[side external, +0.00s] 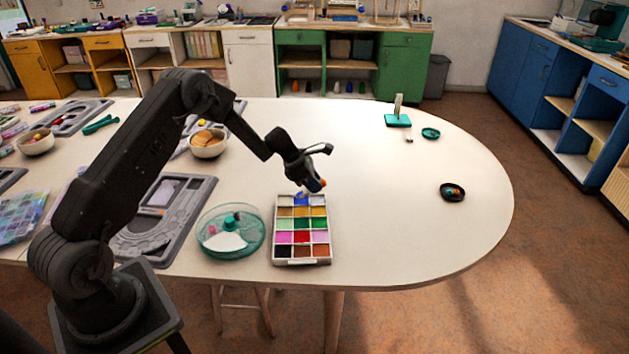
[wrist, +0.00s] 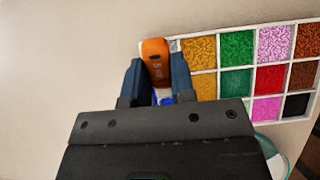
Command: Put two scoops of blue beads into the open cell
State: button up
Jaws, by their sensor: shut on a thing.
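The bead case (side external: 302,263) is a white tray of small square cells on the table. Blue beads (side external: 302,199) lie in the middle cell of its far row, and some blue shows between my fingers in the wrist view (wrist: 160,98). The far row's outer cells look pale; I cannot tell which is open or empty. My gripper (side external: 316,184) is over that far end, shut on an orange scoop handle (wrist: 155,60). The orange end also shows in the side view (side external: 323,183). The scoop's bowl and any beads in it are hidden.
A round teal-rimmed dish (side external: 231,253) with a white piece stands close left of the case. A grey bead board (side external: 197,225) lies further left. A small dark dish (side external: 453,192) and a teal stand (side external: 398,120) are to the right. The table between is clear.

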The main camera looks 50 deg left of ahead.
aim_at(324, 180)
notch_tip(324, 180, down, 2)
jog(key=shift+w+f, duration=0.1)
jog(key=shift+w+d+r, duration=0.15)
jog(key=shift+w+r, duration=0.05)
jog(key=shift+r, duration=0.5)
jog(key=shift+w+d+r, duration=0.1)
jog(key=shift+w+r, duration=0.05)
jog(key=shift+r, duration=0.55)
jog(key=shift+w+d+g+y, duration=0.25)
jog(key=shift+w+g+y, duration=0.05)
jog(key=shift+g+y, duration=0.3)
jog(key=shift+w+d+g+y, duration=0.25)
jog(key=shift+g+y, duration=0.25)
jog(key=shift+g, duration=0.2)
jog(key=shift+w+d+r+g+y, duration=0.1)
jog(key=shift+r+g+y, duration=0.2)
jog(key=shift+g+y, duration=0.2)
jog(key=shift+w+d+r+g+y, duration=0.1)
jog(key=shift+r+g+y, duration=0.2)
jog(key=shift+g+y, duration=0.15)
